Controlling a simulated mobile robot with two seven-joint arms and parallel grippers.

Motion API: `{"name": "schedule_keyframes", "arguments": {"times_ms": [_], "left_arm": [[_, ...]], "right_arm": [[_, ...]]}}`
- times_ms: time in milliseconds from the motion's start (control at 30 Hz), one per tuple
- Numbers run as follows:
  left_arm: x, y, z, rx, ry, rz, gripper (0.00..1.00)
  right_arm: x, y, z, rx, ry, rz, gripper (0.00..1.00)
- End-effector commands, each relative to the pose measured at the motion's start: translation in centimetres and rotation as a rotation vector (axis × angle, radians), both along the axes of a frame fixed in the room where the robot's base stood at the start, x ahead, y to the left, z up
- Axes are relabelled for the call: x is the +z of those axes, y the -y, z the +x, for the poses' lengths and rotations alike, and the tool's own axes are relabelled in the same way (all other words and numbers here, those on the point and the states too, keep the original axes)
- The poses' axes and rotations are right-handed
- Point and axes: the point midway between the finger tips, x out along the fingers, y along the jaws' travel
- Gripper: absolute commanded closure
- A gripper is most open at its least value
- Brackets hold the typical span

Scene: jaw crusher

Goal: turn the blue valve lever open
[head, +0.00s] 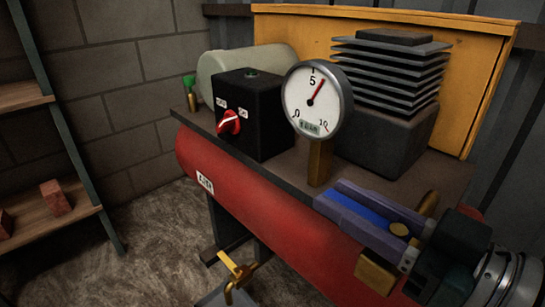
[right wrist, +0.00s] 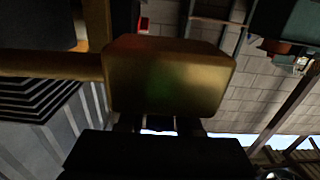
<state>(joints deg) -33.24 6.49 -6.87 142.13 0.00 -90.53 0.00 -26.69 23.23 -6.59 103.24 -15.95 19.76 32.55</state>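The blue valve lever (head: 362,207) lies along the gap between the two fingers of my right gripper (head: 353,208) in the head view. The fingers are close together along its sides, and I see no clear gap beside it, so they look shut on it. A brass valve body (head: 375,274) shows under the fingers, partly hidden by them. In the right wrist view a large brass block (right wrist: 168,77) fills the middle and hides the fingertips and lever. My left gripper is not in view.
The red air tank (head: 270,220) carries a black switch box (head: 262,130) with a red knob, a round pressure gauge (head: 318,98) on a brass post, and a finned block (head: 385,140). A brass tap (head: 236,268) shows below the tank. A wooden shelf (head: 50,223) stands left.

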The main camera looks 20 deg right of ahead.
Motion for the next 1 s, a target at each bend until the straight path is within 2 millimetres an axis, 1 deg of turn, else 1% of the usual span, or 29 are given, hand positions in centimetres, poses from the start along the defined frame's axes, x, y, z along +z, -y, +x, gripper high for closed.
{"name": "schedule_keyframes", "arguments": {"times_ms": [33, 267, 300, 1000], "left_arm": [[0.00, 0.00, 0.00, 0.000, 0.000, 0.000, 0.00], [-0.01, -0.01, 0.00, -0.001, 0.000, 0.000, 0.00], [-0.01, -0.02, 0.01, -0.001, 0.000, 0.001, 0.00], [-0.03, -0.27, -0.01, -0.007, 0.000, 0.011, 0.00]], "right_arm": [[0.00, 0.00, -0.01, 0.000, 0.000, 0.000, 0.73], [0.00, 0.00, -0.02, 0.000, 0.000, 0.000, 0.99], [0.00, 0.00, -0.02, 0.000, 0.000, 0.000, 1.00], [0.02, -0.02, -0.03, 0.001, 0.001, 0.000, 1.00]]}}
